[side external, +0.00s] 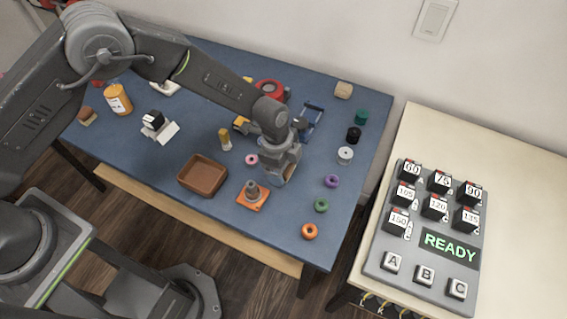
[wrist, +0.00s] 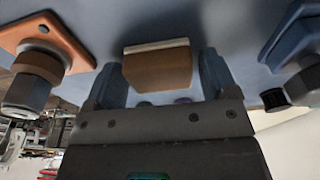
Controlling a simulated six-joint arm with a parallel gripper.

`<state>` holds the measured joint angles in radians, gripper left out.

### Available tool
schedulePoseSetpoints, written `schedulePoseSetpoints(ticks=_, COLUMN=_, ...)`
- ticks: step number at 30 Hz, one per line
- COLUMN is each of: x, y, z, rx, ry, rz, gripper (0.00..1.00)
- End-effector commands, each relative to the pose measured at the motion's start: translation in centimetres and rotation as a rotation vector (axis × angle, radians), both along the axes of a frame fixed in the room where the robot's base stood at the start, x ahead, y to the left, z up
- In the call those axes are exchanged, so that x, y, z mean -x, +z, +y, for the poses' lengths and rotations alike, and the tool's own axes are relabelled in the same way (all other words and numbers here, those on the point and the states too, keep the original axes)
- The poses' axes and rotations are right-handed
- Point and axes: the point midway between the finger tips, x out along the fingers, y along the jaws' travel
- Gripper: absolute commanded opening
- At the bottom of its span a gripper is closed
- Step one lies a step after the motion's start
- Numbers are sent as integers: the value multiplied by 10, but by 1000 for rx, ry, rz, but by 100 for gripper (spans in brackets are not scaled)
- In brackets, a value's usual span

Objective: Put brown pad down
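The brown pad (wrist: 158,66) is a small brown block with a pale edge on its far side. In the wrist view it lies between the two fingers of my gripper (wrist: 163,75), close to the blue table top. The fingers stand on either side of it, and a narrow gap shows at the right finger. The left side looks very close to the pad. In the side view my gripper (side external: 283,172) points down low over the table, right of the orange base, and mostly hides the pad. Whether the pad touches the table is hard to see.
An orange base with a grey post (side external: 253,195) stands close left of my gripper, with a brown tray (side external: 203,176) beyond it. Coloured rings (side external: 331,181) and small cylinders (side external: 345,155) lie to the right. A blue frame (side external: 313,117) stands behind.

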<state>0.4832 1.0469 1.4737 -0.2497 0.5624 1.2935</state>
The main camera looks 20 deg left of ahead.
Motion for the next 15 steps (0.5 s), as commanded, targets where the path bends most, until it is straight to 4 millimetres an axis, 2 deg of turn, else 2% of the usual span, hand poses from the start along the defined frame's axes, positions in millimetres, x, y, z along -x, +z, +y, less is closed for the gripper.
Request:
schedulePoseSetpoints(ticks=2, x=0, y=0, z=0, rx=0, ry=0, rz=0, gripper=87)
schedulePoseSetpoints(ticks=10, x=0, y=2, z=0, rx=0, ry=0, rz=0, gripper=87)
schedulePoseSetpoints(ticks=15, x=-1, y=21, z=2, rx=1, ry=0, rz=-2, gripper=87)
